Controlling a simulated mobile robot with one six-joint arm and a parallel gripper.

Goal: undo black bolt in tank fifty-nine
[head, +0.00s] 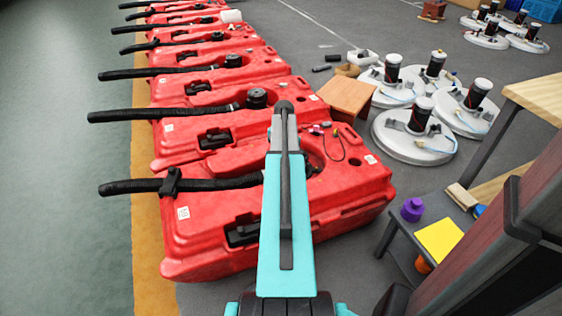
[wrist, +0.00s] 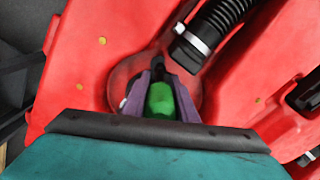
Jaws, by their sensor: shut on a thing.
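Red tanks stand in a row in the head view, the nearest tank (head: 340,205) under my arm. Its white label (head: 183,213) is too small to read. In the wrist view, the purple fingers of my gripper (wrist: 160,80) are shut on a green piece (wrist: 160,100) at a round recess (wrist: 122,72) in a red tank (wrist: 75,70). I cannot tell whether the green piece is seated in the recess. I cannot make out a black bolt. My arm hides the gripper in the head view.
A black hose (wrist: 225,18) with a white clamp ends close beside the recess. Black hoses (head: 215,183) stick out left from the tanks. White round units (head: 415,145) and a wooden box (head: 345,97) stand right. A step stand (head: 455,215) is near right; the left floor is clear.

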